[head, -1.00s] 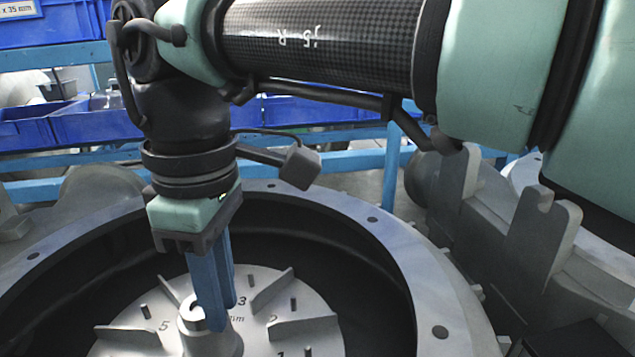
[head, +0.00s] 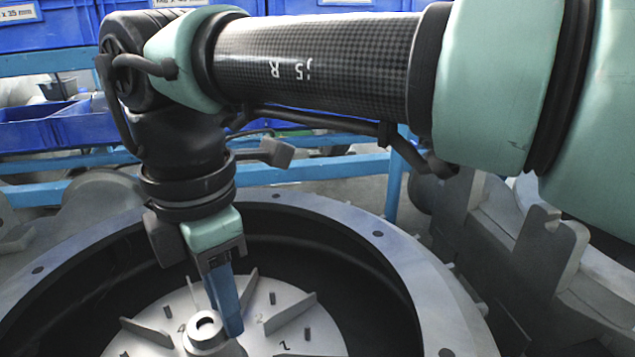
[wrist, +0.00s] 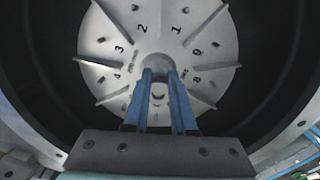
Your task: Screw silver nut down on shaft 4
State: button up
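The silver nut cannot be told apart from the pale ringed top (head: 206,322) of the central hub on the shaft. That hub stands in the middle of the round, finned, numbered disc (head: 300,342). The disc also shows in the wrist view (wrist: 205,35). My gripper (head: 232,328) points down with its blue fingers at the hub; one finger is in front and to its right, the other is mostly hidden. In the wrist view my gripper (wrist: 160,74) has its two fingers apart on either side of the hub. Whether they press on it cannot be told.
A wide metal housing rim (head: 400,255) with bolt holes surrounds the disc, with a dark deep wall inside. Raised fins (head: 290,313) and small studs stand on the disc. Grey cast parts (head: 515,240) stand at right; blue bins (head: 85,122) are on a rack behind.

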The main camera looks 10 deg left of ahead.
jog(key=n, duration=0.1)
jog(key=a+n, duration=0.1)
jog(key=s+a+n, duration=0.1)
jog(key=shift+a+f+p, duration=0.15)
jog(key=shift+f+p, duration=0.2)
jog(key=shift+f, duration=0.05)
jog(key=shift+n, duration=0.9)
jog(key=n, duration=0.1)
jog(key=n+p, duration=0.1)
jog(key=shift+s+n, duration=0.2)
jog(key=shift+n, duration=0.1)
jog(key=n, duration=0.2)
jog(key=shift+n+p, duration=0.3)
jog(key=n, duration=0.4)
jog(key=shift+p, duration=0.4)
jog(key=shift+w+n, duration=0.1)
jog(key=shift+n, duration=1.1)
jog(key=shift+o, duration=0.3)
